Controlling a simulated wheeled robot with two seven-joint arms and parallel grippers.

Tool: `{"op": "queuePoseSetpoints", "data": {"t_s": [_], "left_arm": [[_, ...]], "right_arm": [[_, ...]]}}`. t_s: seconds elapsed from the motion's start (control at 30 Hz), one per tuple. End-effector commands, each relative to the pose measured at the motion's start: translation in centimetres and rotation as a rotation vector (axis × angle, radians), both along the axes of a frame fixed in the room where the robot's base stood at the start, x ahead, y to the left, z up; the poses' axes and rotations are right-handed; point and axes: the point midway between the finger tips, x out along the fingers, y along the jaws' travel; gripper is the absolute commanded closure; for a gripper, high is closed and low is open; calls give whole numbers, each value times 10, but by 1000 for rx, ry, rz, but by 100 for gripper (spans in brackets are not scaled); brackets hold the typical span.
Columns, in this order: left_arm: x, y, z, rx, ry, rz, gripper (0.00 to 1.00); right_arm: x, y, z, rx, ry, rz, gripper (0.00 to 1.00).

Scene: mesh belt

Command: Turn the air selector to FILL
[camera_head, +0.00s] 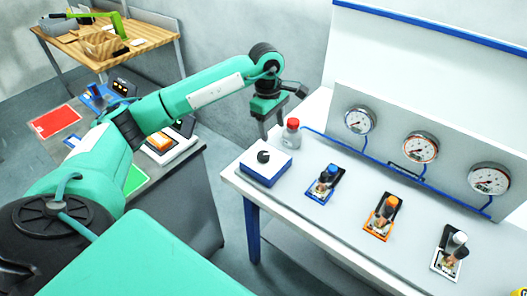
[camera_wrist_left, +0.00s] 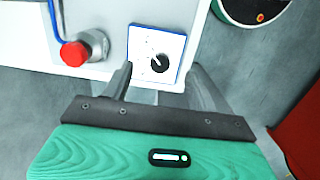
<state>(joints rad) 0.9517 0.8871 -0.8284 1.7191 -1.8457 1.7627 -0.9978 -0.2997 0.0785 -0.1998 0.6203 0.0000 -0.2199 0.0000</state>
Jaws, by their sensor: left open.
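The air selector is a white box with blue edges and a black round knob (camera_head: 263,157), at the left end of the white bench. In the left wrist view the selector plate (camera_wrist_left: 143,45) lies beyond the fingers, with its black knob (camera_wrist_left: 159,63) between them. A white mark on the knob points up and left; the printing around it is too small to read. My left gripper (camera_head: 277,128) is open and empty, above and behind the selector, apart from it. Its two fingers also show in the left wrist view (camera_wrist_left: 158,82). My right gripper is not in view.
A red-capped grey fitting (camera_head: 291,134) stands close behind the selector, near my left fingers. Blue, orange and white valve units (camera_head: 325,183) sit along the bench (camera_head: 305,213) to the right. Several gauges (camera_head: 360,119) are on the panel behind. A wooden table (camera_head: 150,35) stands back left.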

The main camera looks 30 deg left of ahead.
Motion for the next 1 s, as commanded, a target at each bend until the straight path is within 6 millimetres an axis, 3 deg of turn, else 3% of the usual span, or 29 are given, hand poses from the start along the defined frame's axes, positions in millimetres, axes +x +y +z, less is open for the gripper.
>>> {"op": "queuePoseSetpoints", "data": {"t_s": [0.1, 0.27, 0.47, 0.8, 1.0], "left_arm": [[0, 25, 10, 88, 15, 5, 41], [-1, 32, 6, 113, 25, 7, 41], [-2, 30, -24, 111, 28, 5, 41], [-3, 30, -93, 107, 28, 7, 41], [-1, 30, -118, 108, 24, 7, 41]], "right_arm": [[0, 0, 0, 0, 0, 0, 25], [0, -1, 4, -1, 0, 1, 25], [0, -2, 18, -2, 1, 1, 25], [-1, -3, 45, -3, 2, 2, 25], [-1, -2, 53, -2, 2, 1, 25]]}}
